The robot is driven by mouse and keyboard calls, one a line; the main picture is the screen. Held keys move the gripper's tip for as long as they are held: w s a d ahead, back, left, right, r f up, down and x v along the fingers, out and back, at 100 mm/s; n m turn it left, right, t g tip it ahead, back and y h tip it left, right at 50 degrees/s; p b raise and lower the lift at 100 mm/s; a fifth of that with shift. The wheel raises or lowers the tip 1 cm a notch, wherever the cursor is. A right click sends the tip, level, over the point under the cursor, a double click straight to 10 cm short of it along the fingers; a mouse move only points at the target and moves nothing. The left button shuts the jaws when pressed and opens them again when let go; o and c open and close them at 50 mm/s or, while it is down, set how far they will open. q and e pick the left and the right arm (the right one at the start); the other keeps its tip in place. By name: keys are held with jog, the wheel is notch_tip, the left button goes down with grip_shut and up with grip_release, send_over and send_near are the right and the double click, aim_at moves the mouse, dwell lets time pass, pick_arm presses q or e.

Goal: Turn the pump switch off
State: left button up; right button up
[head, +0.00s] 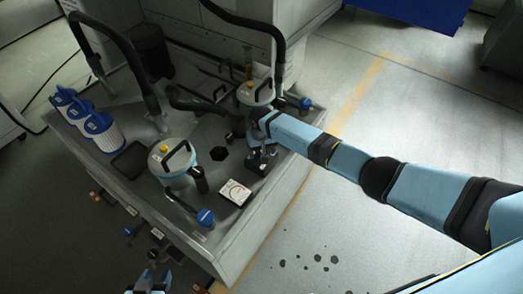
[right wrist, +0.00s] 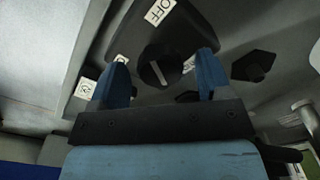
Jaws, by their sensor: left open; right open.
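The pump switch is a round black knob with a white line (right wrist: 160,72) on a dark plate, in the right wrist view. In the head view my right gripper (head: 258,150) is over the tank deck and hides much of the switch. My left gripper (head: 150,284) is open at the bottom edge.
The grey tank deck (head: 245,225) carries two round filter housings with handles (head: 176,160), blue-topped white filters (head: 100,130), black hoses (head: 130,50) and a blue-ended valve lever (head: 205,217). A white card (head: 235,193) lies near the right gripper. Dark spots mark the floor (head: 318,258).

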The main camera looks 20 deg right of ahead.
aim_at(261, 153)
notch_tip(261, 153, up, 14)
jog(key=p, duration=0.1)
jog(key=shift+f, duration=0.2)
dwell(0.4)
jog(key=s+a+f+n+t+y+p, duration=0.1)
jog(key=s+a+f+t+y+p, duration=0.2)
jog(key=s, duration=0.5)
jog(key=s+a+f+n+t+y+p, duration=0.1)
jog(key=s+a+f+p, duration=0.2)
jog(key=s, duration=0.4)
jog(key=s+d+r+t+p, duration=0.2)
jog(key=s+d+r+t, duration=0.1)
jog(key=s, duration=0.6)
jog(key=s+d+r+n+t+p, duration=0.1)
jog(key=s+d+r+t+p, duration=0.1)
jog(key=s, duration=0.8)
notch_tip(261, 153, up, 2)
jog(key=shift+d+r+t+h, duration=0.15)
jog(key=shift+d+t+h, duration=0.25)
jog(key=shift+d+t, duration=0.5)
jog(key=shift+a, duration=0.15)
